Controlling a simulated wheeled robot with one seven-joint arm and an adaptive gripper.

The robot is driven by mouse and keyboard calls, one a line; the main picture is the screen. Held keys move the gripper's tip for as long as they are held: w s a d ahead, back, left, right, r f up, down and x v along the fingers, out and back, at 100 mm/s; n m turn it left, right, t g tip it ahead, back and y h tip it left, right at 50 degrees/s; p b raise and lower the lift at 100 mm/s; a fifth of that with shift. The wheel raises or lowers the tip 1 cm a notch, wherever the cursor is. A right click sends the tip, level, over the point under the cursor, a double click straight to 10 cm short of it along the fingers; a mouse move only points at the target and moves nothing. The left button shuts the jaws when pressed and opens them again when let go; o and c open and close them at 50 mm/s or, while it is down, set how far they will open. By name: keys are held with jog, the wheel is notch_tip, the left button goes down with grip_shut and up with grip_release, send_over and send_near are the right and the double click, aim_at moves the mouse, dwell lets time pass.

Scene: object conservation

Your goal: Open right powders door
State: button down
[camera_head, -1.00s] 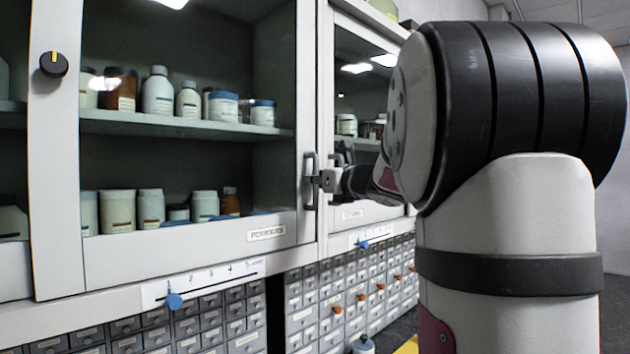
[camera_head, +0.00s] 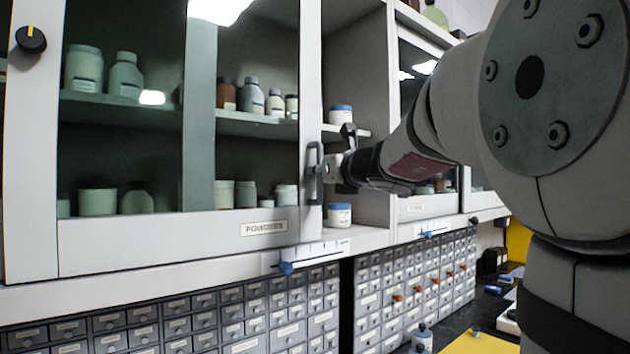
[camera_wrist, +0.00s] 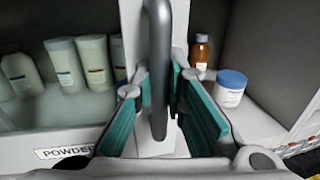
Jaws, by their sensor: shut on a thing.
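The right powders door (camera_head: 190,235) is a white-framed glass door with a label reading POWDERS (camera_head: 264,228). It stands partly open, its right edge out from the cabinet, so an inner strip of the cabinet shows past it. My gripper (camera_head: 325,170) is at the door's grey vertical handle (camera_head: 314,172). In the wrist view the handle (camera_wrist: 159,70) passes between the teal-padded fingers of my gripper (camera_wrist: 162,95), which are closed around it. The label also shows at lower left there (camera_wrist: 68,152).
Blue-lidded jars (camera_head: 339,214) stand on the shelves in the opened gap. A brown bottle (camera_wrist: 201,52) stands by a jar (camera_wrist: 231,88) in the wrist view. Small drawers (camera_head: 240,318) fill the space below. Another glass-front cabinet (camera_head: 428,205) adjoins on the right.

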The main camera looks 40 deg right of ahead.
aim_at(272, 170)
jog(key=a+b, duration=0.2)
jog(key=a, duration=0.8)
jog(key=shift+a, duration=0.35)
jog(key=c, duration=1.9)
grip_release()
jog(key=shift+s, duration=0.2)
jog(key=s+a, duration=0.2)
jog(key=s, duration=0.9)
jog(key=shift+s+a, duration=0.15)
jog(key=shift+s, duration=0.1)
